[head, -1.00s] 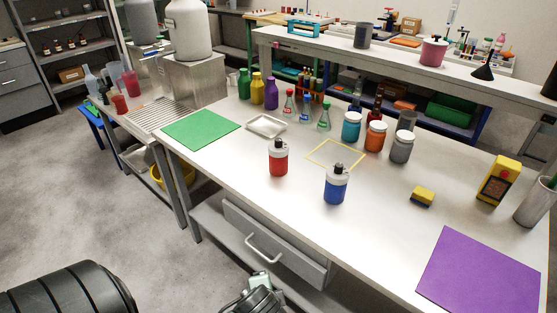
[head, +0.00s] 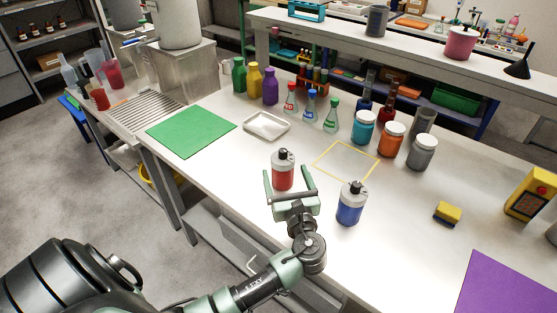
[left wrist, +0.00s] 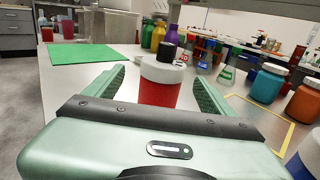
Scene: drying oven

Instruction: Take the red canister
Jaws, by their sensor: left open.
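The red canister (head: 283,172), with a white shoulder and black cap, stands upright on the white table near its front edge. My left gripper (head: 287,180) is open, with one finger on each side of the red canister. In the left wrist view the canister (left wrist: 158,92) stands between the two green fingers, with a visible gap on both sides. Its lower part is hidden behind the gripper body. My right gripper is not in view.
A blue canister (head: 350,206) stands just right of my left gripper. A yellow square outline (head: 346,161) lies behind it. A white tray (head: 266,126) and green mat (head: 191,131) are behind and left. Lidded jars (head: 391,140) stand farther back.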

